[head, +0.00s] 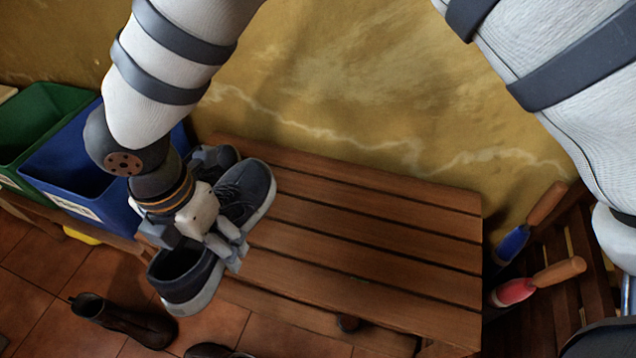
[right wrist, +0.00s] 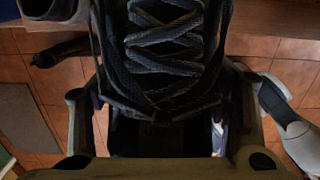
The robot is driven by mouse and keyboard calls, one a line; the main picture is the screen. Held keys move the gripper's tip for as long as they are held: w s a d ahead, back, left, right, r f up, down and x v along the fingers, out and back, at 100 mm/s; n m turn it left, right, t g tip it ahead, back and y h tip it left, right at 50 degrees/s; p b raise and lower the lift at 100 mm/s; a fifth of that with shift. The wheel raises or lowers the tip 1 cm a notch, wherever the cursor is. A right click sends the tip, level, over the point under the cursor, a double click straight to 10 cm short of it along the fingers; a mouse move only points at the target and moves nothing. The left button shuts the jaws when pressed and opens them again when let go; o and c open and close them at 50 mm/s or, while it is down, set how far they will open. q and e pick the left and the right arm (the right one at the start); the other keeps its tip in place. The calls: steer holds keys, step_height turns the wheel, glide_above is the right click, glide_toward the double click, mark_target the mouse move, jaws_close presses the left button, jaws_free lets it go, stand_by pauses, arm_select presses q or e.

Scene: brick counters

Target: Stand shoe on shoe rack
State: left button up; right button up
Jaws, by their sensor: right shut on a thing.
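The wooden slatted shoe rack (head: 370,233) stands against the wall. My right gripper (head: 230,245) is at its left front corner, shut on a dark shoe with a pale sole (head: 182,272). This shoe is at the rack's left edge, its open heel end out over the floor; whether it touches the rack cannot be told. Its dark laces (right wrist: 165,45) fill the right wrist view, between the fingers. Another dark laced shoe (head: 246,188) sits on the rack just behind the gripper, with a further dark shoe (head: 210,158) behind it. My left gripper is out of view.
A blue bin (head: 75,175) and a green bin (head: 38,125) stand left of the rack. A brown boot (head: 125,320) lies on the tiled floor. Brushes with wooden handles (head: 540,280) are at the right. The rack's middle and right are clear.

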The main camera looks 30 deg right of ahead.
steer(key=shift+w+d+f, duration=0.15)
steer(key=shift+d, duration=0.1)
steer(key=w+d+f+b, duration=0.2)
steer(key=w+d+f, duration=0.2)
steer(key=d, duration=0.2)
steer(key=b, duration=0.2)
glide_above(270, 224)
steer(key=f, duration=0.3)
steer(key=a+f, duration=0.1)
steer(key=f, duration=0.1)
steer(key=shift+s, duration=0.25)
steer(key=shift+w+d+f+b, duration=0.15)
steer(key=shift+d+f+b, duration=0.1)
steer(key=shift+f, duration=0.75)
steer(key=shift+w+d+f+b, duration=0.1)
steer(key=shift+d+f+b, duration=0.1)
steer(key=shift+f, duration=0.8)
steer(key=o, duration=1.5)
steer(key=shift+c, duration=0.2)
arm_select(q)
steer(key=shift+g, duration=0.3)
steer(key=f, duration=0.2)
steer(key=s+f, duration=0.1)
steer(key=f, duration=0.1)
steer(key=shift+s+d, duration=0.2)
